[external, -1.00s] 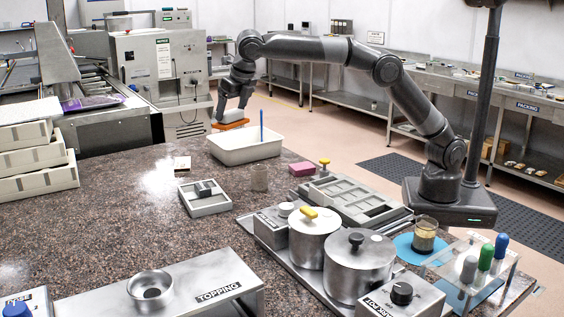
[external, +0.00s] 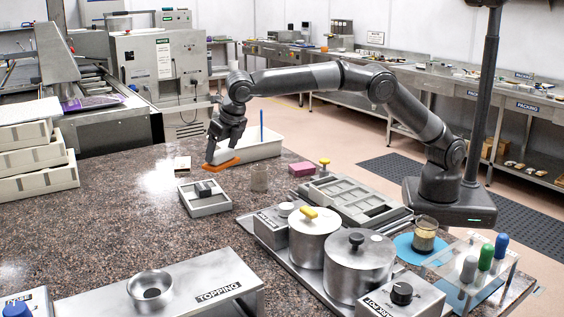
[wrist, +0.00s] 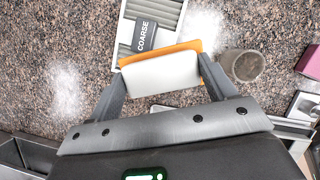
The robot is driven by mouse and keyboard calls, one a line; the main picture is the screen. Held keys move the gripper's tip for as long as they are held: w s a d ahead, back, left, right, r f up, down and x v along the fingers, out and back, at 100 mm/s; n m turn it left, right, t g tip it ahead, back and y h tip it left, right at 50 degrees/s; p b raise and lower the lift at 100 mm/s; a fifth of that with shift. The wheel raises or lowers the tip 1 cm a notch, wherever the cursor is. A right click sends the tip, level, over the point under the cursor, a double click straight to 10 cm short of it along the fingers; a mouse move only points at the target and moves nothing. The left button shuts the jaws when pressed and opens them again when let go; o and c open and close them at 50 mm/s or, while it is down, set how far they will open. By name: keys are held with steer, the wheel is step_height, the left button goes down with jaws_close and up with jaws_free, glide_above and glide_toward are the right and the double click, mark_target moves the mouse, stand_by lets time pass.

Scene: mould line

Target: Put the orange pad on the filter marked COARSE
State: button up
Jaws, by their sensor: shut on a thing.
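The orange pad (external: 223,165) is held in my gripper (external: 227,147), in the air above the counter and left of the white tub. In the wrist view my gripper (wrist: 161,72) is shut on the pad; its orange edge (wrist: 188,46) shows beyond a pale face between the fingers. The filter marked COARSE (wrist: 124,40) is a pale, ribbed tray with a dark block bearing the label. The pad hides part of its near end. In the external view the filter (external: 207,209) lies on the counter in front of the pad and below it.
A white tub (external: 262,150) with a blue stick stands behind the gripper. A pink block (external: 301,169) lies farther right. The counter left of the filter is mostly clear.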

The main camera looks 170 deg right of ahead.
mark_target(219, 155)
steer(key=w+f, duration=0.1)
steer(key=w, duration=0.1)
steer(key=shift+w+f, duration=0.35)
steer(key=shift+f, duration=1.9)
steer(key=shift+f, duration=0.15)
steer(key=shift+f, duration=0.35)
steer(key=shift+f, duration=0.15)
steer(key=o, duration=1.1)
steer(key=shift+c, duration=0.2)
